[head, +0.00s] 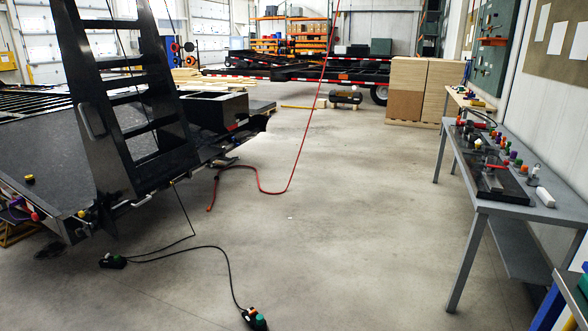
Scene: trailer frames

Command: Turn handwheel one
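I cannot make out a handwheel for certain. A black trailer frame (60,135) with a tall ladder-like ramp (125,100) fills the left side. Small coloured knobs or fittings (17,201) sit along its near edge, and a dark yellow-topped knob (29,179) stands on its deck. They are too small to identify. Small dark round shapes (189,47) show on a stand at the back left. Neither of my grippers is in view.
A grey workbench (488,205) with several small coloured parts lines the right wall. A red hose (262,188) hangs down and lies across the floor. A black cable (215,247) with green-topped boxes lies in front. Wooden crates (406,75) stand behind.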

